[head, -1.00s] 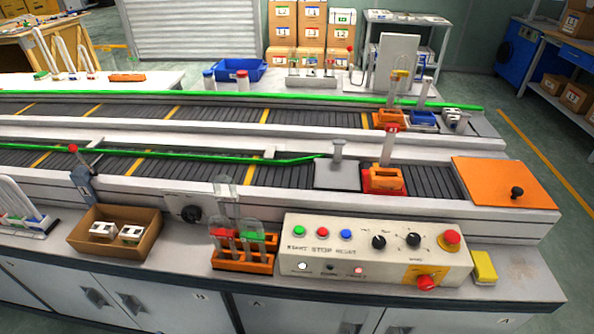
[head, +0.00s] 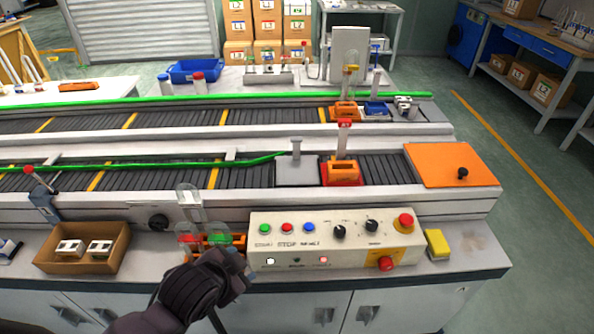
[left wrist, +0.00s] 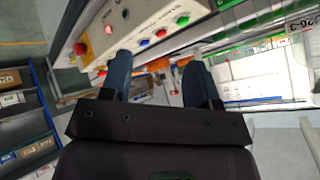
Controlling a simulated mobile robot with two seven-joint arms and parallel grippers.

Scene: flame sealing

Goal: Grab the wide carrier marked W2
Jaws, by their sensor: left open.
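I cannot read a W2 mark on any carrier in these frames. Two white carriers (head: 69,248) sit in an open cardboard box (head: 48,265) on the front counter. An orange carrier (head: 344,172) holding a red-capped tube stands on a red plate on the near conveyor. Another orange carrier (head: 345,109), a blue one (head: 375,109) and a whitish one (head: 403,105) stand at the far conveyor's right end. My left gripper (head: 237,264) is in front of the counter, below the tube rack; its open, empty blue fingers show in the left wrist view (left wrist: 158,76). My right gripper is out of view.
The control panel (head: 335,235) stands on the counter right of my left gripper, with a yellow block (head: 438,244) beyond it. A rack with stoppered glassware (head: 218,235) is partly hidden behind my gripper. An orange plate (head: 440,165) covers the near conveyor's right end.

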